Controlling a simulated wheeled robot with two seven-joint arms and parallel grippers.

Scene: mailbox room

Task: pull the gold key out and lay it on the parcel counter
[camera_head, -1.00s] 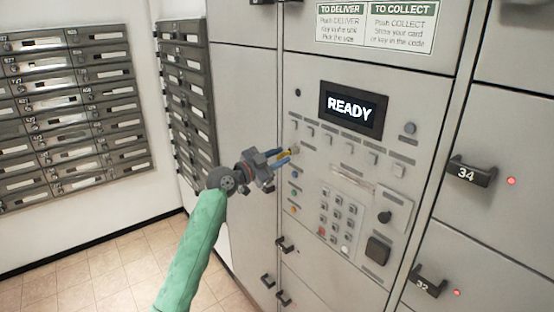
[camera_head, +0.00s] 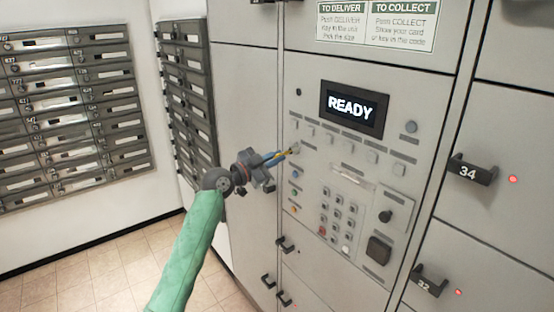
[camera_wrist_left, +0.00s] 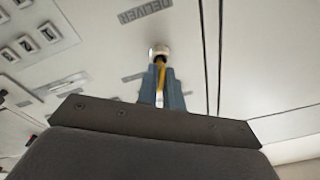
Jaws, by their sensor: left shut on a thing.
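The gold key (camera_wrist_left: 160,85) shows as a yellow strip between my left gripper's blue fingers in the left wrist view. My left gripper (camera_head: 279,157) is shut on it, at the left edge of the locker control panel (camera_head: 330,175). The far end of the key meets a pale round lock (camera_wrist_left: 159,50), which also shows in the head view (camera_head: 294,149). How deep the key sits in the lock cannot be told. The fingers hide most of the key. My right gripper and the parcel counter are not in view.
The panel has a READY screen (camera_head: 351,109), a keypad (camera_head: 338,217) and a dark knob (camera_head: 385,216). Locker doors with protruding handles (camera_head: 471,170) stand to the right. Mailboxes (camera_head: 70,110) line the left wall. The tiled floor (camera_head: 120,262) is clear.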

